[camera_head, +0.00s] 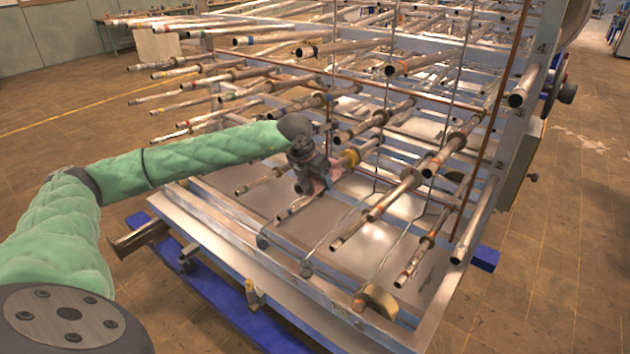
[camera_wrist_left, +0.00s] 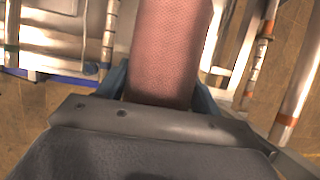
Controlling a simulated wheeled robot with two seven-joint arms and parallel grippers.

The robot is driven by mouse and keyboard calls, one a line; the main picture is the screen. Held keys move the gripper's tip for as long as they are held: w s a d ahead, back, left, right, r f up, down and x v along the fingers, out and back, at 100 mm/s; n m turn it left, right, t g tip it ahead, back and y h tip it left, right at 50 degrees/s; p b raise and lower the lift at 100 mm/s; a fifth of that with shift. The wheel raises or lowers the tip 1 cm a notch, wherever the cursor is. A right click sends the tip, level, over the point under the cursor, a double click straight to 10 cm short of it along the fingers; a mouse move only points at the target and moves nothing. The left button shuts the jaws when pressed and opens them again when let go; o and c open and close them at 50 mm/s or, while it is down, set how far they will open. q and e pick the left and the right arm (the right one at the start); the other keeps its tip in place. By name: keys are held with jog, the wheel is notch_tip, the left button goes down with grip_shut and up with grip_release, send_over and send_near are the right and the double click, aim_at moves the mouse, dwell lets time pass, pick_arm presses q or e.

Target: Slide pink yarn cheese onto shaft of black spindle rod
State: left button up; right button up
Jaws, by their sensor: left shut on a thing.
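My left gripper (camera_head: 312,176) is at the lower middle of the rod rack in the head view. It is shut on the pink yarn cheese (camera_wrist_left: 172,45), which fills the upper middle of the left wrist view between the fingers. In the head view only a small pink part of the cheese (camera_head: 331,172) shows beside the gripper. A metal spindle rod (camera_head: 293,209) points out just below the gripper. I cannot tell whether the cheese is around a rod or apart from it. Which rod is the black one is unclear; one upper rod (camera_head: 308,51) has a dark band.
Several bare rods with coloured bands stick out of the metal rack (camera_head: 515,130) on all sides of the gripper. Thin upright wires (camera_head: 335,85) stand close to its right. A pale tray (camera_head: 230,240) and blue base beam (camera_head: 220,300) lie below. Open floor is at the left.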

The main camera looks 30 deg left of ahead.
pick_arm(q)
jog(key=shift+w+d+f+b, duration=0.15)
jog(key=shift+w+b, duration=0.4)
jog(key=shift+w, duration=1.1)
jog(key=shift+w+d+f+b, duration=0.15)
jog(key=shift+w+b, duration=0.35)
jog(key=shift+w, duration=1.15)
jog(key=o, duration=1.3)
jog(key=shift+r, duration=0.1)
jog(key=shift+s+a+r, duration=0.1)
jog(key=shift+s+r, duration=0.05)
jog(key=shift+r, duration=0.2)
jog(key=b+v, duration=0.2)
jog(key=v, duration=0.5)
jog(key=shift+f+b, duration=0.1)
jog(key=shift+b, duration=0.2)
